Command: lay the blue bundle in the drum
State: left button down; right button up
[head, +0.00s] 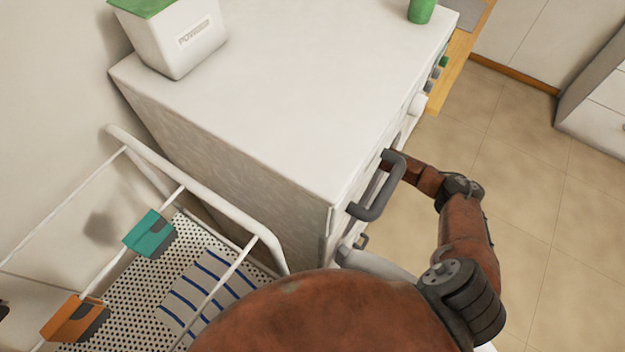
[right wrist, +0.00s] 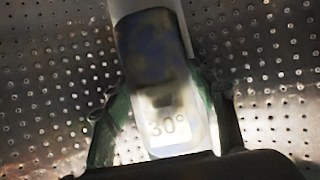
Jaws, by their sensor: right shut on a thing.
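In the right wrist view, my right gripper (right wrist: 158,88) is shut on the bundle, with a finger on each side. The bundle (right wrist: 153,50) shows a dim dark-blue patch, pale edges and a bright white part marked "30°". Around it is the perforated metal wall of the drum (right wrist: 60,95). The gripper and bundle are inside the drum; whether the bundle touches the wall I cannot tell. In the head view, my right arm reaches to the front of the white washing machine (head: 260,110), and its gripper, the bundle and the drum are hidden. My left gripper is not in view.
A white box with a green lid (head: 178,42) and a green container (head: 421,10) stand on the machine. A white rack (head: 205,190) with teal (head: 146,232) and orange (head: 72,315) clips is at left, over a striped cloth (head: 205,288). Tiled floor at right is clear.

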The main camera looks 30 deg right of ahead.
jog(key=o, duration=1.3)
jog(key=shift+f, duration=0.1)
jog(key=shift+r, duration=0.3)
jog(key=v, duration=0.2)
jog(key=shift+s+d+r+p, duration=0.1)
jog(key=shift+r+p, duration=0.15)
jog(key=shift+p, duration=0.15)
jog(key=s+d, duration=0.2)
jog(key=s, duration=0.1)
jog(key=s+d+p, duration=0.1)
jog(key=s+d, duration=0.1)
jog(key=s, duration=0.2)
jog(key=s+d, duration=0.2)
jog(key=s, duration=0.1)
jog(key=shift+s+p, duration=0.25)
jog(key=shift+p, duration=0.05)
